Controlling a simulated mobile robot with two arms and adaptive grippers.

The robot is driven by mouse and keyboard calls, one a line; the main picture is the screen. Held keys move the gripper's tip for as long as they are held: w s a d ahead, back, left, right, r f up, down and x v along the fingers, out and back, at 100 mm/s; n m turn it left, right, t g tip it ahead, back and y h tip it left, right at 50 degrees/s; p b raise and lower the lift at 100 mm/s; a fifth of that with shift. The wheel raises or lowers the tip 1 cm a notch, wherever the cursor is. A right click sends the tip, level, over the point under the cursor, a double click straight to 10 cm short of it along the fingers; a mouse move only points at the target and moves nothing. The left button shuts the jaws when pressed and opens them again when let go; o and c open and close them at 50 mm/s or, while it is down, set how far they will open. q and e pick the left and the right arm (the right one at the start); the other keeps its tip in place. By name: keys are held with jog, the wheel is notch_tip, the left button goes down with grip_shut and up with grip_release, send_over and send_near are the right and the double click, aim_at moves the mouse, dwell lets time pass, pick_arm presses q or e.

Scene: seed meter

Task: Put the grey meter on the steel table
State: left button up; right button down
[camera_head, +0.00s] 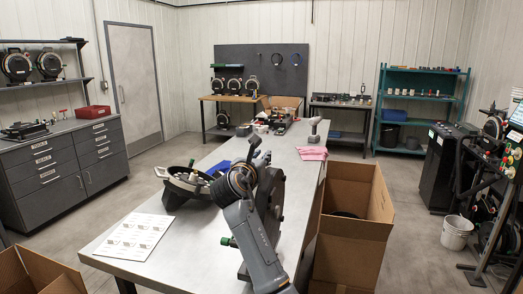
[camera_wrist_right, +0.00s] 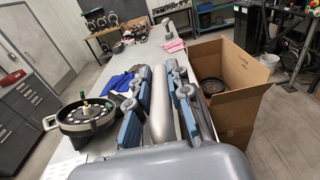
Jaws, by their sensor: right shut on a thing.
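The long steel table (camera_head: 130,240) runs from the front to the back of the room; its top also shows in the right wrist view (camera_wrist_right: 68,152). My right gripper (camera_head: 260,162) is over the table. In the right wrist view its blue-grey fingers (camera_wrist_right: 158,90) are shut on the grey meter (camera_wrist_right: 160,120), seen as a narrow rim between them. In the head view the meter (camera_head: 274,205) is a dark upright disc, partly hidden by my arm. I cannot tell whether it touches the table. My left gripper is not in view.
Another round meter (camera_head: 182,184) lies on the table left of my gripper, beside a printed sheet (camera_head: 133,235). A blue cloth (camera_head: 216,168) and a pink cloth (camera_head: 312,153) lie farther back. An open cardboard box (camera_head: 378,210) stands along the table's right side, with a dark round thing inside.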

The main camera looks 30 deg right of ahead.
jog(key=shift+w+d+r, duration=0.1)
jog(key=shift+r, duration=0.2)
jog(key=f, duration=0.1)
jog(key=f+p, duration=0.1)
jog(key=f, duration=0.1)
jog(key=shift+w+d+f, duration=0.15)
jog(key=shift+w+f, duration=0.05)
jog(key=shift+w, duration=0.05)
jog(key=shift+s, duration=0.1)
jog(key=c, duration=1.4)
grip_release()
jog(key=shift+f, duration=0.65)
jog(key=shift+c, duration=0.2)
jog(key=shift+o, duration=0.9)
jog(key=shift+s+a+r, duration=0.15)
jog(key=shift+a+r, duration=0.05)
